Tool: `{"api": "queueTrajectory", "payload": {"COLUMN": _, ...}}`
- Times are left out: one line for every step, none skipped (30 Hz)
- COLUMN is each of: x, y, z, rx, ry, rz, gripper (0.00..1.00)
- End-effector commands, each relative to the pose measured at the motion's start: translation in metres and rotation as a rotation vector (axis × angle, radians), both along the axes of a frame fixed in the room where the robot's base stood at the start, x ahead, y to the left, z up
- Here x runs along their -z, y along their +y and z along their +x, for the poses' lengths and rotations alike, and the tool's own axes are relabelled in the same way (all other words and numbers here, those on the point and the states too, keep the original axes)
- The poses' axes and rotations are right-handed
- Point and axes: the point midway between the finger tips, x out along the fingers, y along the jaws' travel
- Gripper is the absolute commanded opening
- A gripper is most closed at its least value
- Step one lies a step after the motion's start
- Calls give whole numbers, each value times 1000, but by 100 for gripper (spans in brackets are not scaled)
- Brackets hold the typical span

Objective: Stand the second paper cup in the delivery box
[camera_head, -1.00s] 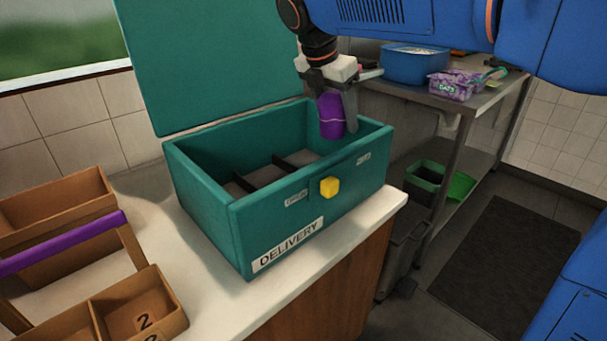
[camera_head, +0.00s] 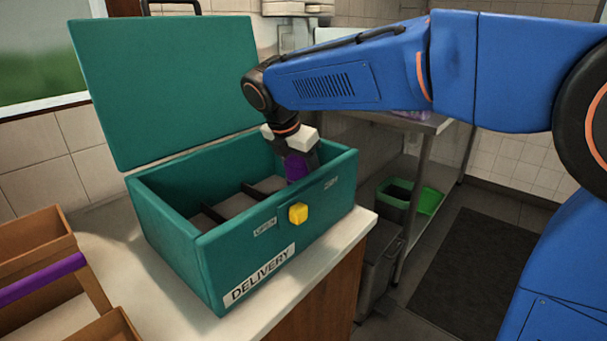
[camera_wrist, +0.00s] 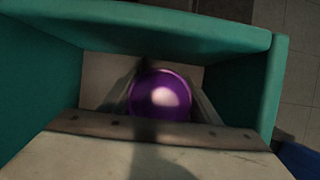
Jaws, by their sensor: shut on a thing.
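The teal delivery box (camera_head: 190,246) stands on the counter with its lid (camera_head: 165,85) raised. Dark dividers split its inside into compartments. My gripper (camera_head: 297,168) reaches down into the right-end compartment, shut on a purple paper cup (camera_head: 294,167). In the wrist view the round purple top of the cup (camera_wrist: 160,95) shows between the fingers, with the box walls (camera_wrist: 170,30) around it. The cup looks upright. Its lower part is hidden behind the front wall, so I cannot tell whether it touches the floor.
A yellow latch (camera_head: 298,213) sticks out from the box front. A brown wooden carrier (camera_head: 40,240) with a purple handle (camera_head: 40,278) stands at the left. A steel table and a green bin (camera_head: 428,200) are at the right. The box's other visible compartments look empty.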

Motion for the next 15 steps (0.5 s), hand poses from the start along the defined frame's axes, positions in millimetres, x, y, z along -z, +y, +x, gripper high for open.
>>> {"api": "queueTrajectory", "payload": {"x": 0, "y": 0, "z": 0, "rx": 0, "ry": 0, "rz": 0, "gripper": 28}}
{"api": "queueTrajectory", "payload": {"x": 1, "y": 0, "z": 0, "rx": 0, "ry": 0, "rz": 0, "gripper": 28}}
{"api": "queueTrajectory", "payload": {"x": 2, "y": 0, "z": 0, "rx": 0, "ry": 0, "rz": 0, "gripper": 28}}
{"api": "queueTrajectory", "payload": {"x": 2, "y": 0, "z": 0, "rx": 0, "ry": 0, "rz": 0, "gripper": 28}}
{"api": "queueTrajectory", "payload": {"x": 3, "y": 0, "z": 0, "rx": 0, "ry": 0, "rz": 0, "gripper": 28}}
{"api": "queueTrajectory", "payload": {"x": 4, "y": 0, "z": 0, "rx": 0, "ry": 0, "rz": 0, "gripper": 28}}
{"api": "queueTrajectory", "payload": {"x": 5, "y": 0, "z": 0, "rx": 0, "ry": 0, "rz": 0, "gripper": 28}}
{"api": "queueTrajectory", "payload": {"x": 6, "y": 0, "z": 0, "rx": 0, "ry": 0, "rz": 0, "gripper": 28}}
{"api": "queueTrajectory", "payload": {"x": 7, "y": 0, "z": 0, "rx": 0, "ry": 0, "rz": 0, "gripper": 28}}
{"api": "queueTrajectory", "payload": {"x": 7, "y": 0, "z": 0, "rx": -1, "ry": 0, "rz": 0, "gripper": 28}}
{"api": "queueTrajectory", "payload": {"x": 8, "y": 0, "z": 0, "rx": -1, "ry": 0, "rz": 0, "gripper": 28}}
{"api": "queueTrajectory", "payload": {"x": 9, "y": 0, "z": 0, "rx": -1, "ry": 1, "rz": -1, "gripper": 28}}
{"api": "queueTrajectory", "payload": {"x": 10, "y": 0, "z": 0, "rx": -1, "ry": 1, "rz": -1, "gripper": 28}}
{"api": "queueTrajectory", "payload": {"x": 11, "y": 0, "z": 0, "rx": -1, "ry": 1, "rz": -1, "gripper": 28}}
{"api": "queueTrajectory", "payload": {"x": 11, "y": 0, "z": 0, "rx": 0, "ry": 1, "rz": -1, "gripper": 28}}
